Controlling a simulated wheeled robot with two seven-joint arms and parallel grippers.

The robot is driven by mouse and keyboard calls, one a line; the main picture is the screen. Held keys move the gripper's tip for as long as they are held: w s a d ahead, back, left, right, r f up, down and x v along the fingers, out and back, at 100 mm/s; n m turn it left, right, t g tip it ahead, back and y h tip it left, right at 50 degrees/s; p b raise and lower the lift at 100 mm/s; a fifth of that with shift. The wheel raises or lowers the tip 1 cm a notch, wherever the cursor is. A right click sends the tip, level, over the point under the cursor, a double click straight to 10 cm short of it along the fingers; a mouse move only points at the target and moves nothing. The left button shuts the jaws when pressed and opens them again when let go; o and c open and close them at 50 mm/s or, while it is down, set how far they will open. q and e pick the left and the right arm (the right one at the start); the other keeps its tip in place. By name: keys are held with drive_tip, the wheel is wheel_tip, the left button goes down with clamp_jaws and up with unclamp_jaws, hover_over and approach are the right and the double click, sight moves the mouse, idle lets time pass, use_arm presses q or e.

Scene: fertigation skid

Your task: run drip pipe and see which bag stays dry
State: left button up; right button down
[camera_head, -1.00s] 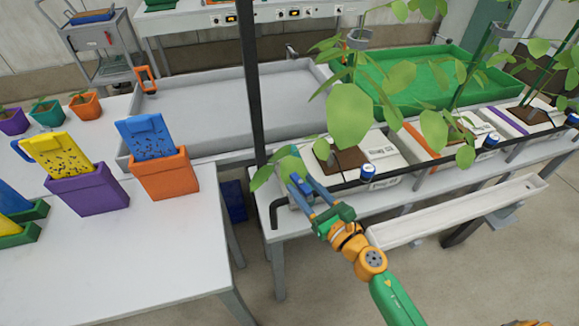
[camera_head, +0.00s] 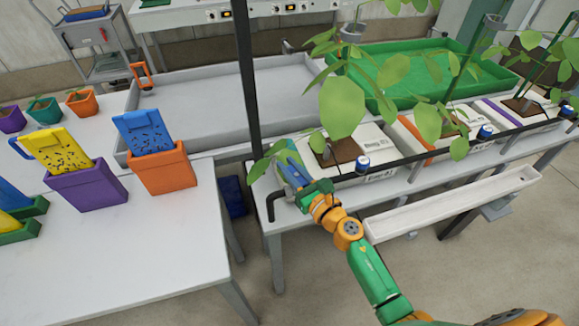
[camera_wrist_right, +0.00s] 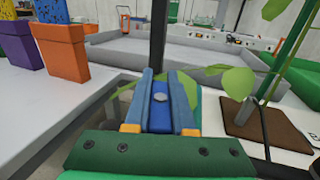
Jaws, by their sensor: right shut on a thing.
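My right gripper (camera_head: 287,160) is at the left end of the bench, beside the first white grow bag (camera_head: 375,148). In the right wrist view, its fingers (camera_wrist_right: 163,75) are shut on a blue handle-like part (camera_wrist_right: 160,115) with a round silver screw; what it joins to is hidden. The black drip pipe (camera_head: 420,157) runs along the front of several white bags, with blue-and-white fittings (camera_head: 362,164) on it. More bags stand to the right (camera_head: 428,140) (camera_head: 515,113), with leafy plants in brown openings. Wet or dry cannot be told. My left gripper is out of view.
A dark upright post (camera_head: 249,80) stands just behind my right gripper. A long white trough (camera_head: 455,205) hangs in front of the bench. Left is a white table (camera_head: 130,250) with purple and orange pots (camera_head: 165,170). Grey and green trays (camera_head: 430,75) lie behind.

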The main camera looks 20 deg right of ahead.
drive_tip(key=shift+s+a+f+n+g+y+b, duration=0.15)
drive_tip(key=shift+n+g+y+b, duration=0.1)
drive_tip(key=shift+n+y+b, duration=0.25)
drive_tip(key=shift+w+f+n+g+y+b, duration=0.1)
drive_tip(key=shift+n+g+y+b, duration=0.2)
drive_tip(key=shift+y+b, duration=0.25)
drive_tip(key=n+g+y+b, duration=0.3)
drive_tip(key=b, duration=0.3)
drive_tip(key=s+a+n+g+y+b, duration=0.1)
drive_tip(key=n+g+y+b, duration=0.1)
drive_tip(key=b, duration=0.4)
drive_tip(key=n+g+y+b, duration=0.3)
drive_tip(key=g+y+b, duration=0.1)
drive_tip(key=b, duration=0.2)
drive_tip(key=shift+s+a+f+n+g, duration=0.1)
drive_tip(key=shift+s+a+n+g, duration=0.15)
drive_tip(key=shift+s+n+g, duration=0.1)
drive_tip(key=shift+s+a+r+n+g+y+b, duration=0.1)
drive_tip(key=shift+r+n+g+y+b, duration=0.15)
drive_tip(key=shift+g+b, duration=0.35)
drive_tip(key=shift+s+r+n+g+y+b, duration=0.1)
drive_tip(key=shift+n+g+b, duration=0.2)
drive_tip(key=shift+b, duration=0.45)
drive_tip(key=c, duration=0.8)
unclamp_jaws()
drive_tip(key=shift+o, duration=0.2)
